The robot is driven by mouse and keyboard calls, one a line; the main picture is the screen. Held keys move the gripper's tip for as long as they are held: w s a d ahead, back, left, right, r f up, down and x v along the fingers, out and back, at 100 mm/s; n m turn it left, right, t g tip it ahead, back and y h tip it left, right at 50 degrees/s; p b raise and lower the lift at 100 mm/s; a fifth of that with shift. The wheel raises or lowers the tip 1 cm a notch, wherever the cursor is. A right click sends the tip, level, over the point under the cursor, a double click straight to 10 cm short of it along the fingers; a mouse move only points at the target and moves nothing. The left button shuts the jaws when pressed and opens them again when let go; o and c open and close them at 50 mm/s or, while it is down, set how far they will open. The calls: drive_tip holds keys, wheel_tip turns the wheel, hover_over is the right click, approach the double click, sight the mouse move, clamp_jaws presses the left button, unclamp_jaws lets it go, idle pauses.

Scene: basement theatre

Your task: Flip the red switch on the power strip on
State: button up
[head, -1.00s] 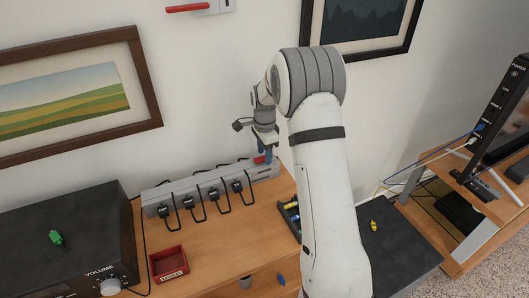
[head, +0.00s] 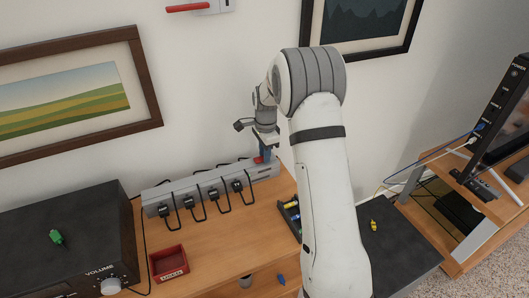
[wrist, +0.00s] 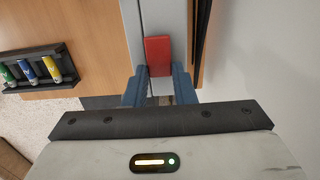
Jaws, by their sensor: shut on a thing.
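The grey power strip (head: 185,197) lies on the wooden desk against the wall, with several black plugs in it. Its red switch (head: 259,160) is at the strip's right end. In the wrist view the red switch (wrist: 158,52) lies between the blue fingertips of my gripper (wrist: 160,84), which are shut on its near part. In the head view my gripper (head: 265,152) reaches down to the switch and partly covers it. I cannot tell which way the switch is tilted.
A dark tray (wrist: 35,52) with several coloured cylinders lies near the strip. A red box (head: 169,264) and a black amplifier (head: 95,235) stand to the left. A red-handled wall switch (head: 190,8) is above. Bare desk (head: 230,235) lies in front of the strip.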

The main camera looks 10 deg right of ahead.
drive_tip(key=shift+d+f+y, duration=0.1)
drive_tip(key=shift+d+y, duration=0.1)
drive_tip(key=shift+y, duration=0.6)
drive_tip(key=o, duration=1)
drive_tip(key=shift+w+d+r, duration=0.1)
drive_tip(key=shift+d+r, duration=0.1)
drive_tip(key=shift+r, duration=1.1)
drive_tip(key=shift+d+r, duration=0.15)
drive_tip(key=shift+r, duration=1.1)
drive_tip(key=shift+w+d+r, duration=0.1)
drive_tip(key=shift+d+r, duration=0.1)
drive_tip(key=shift+r, duration=1.1)
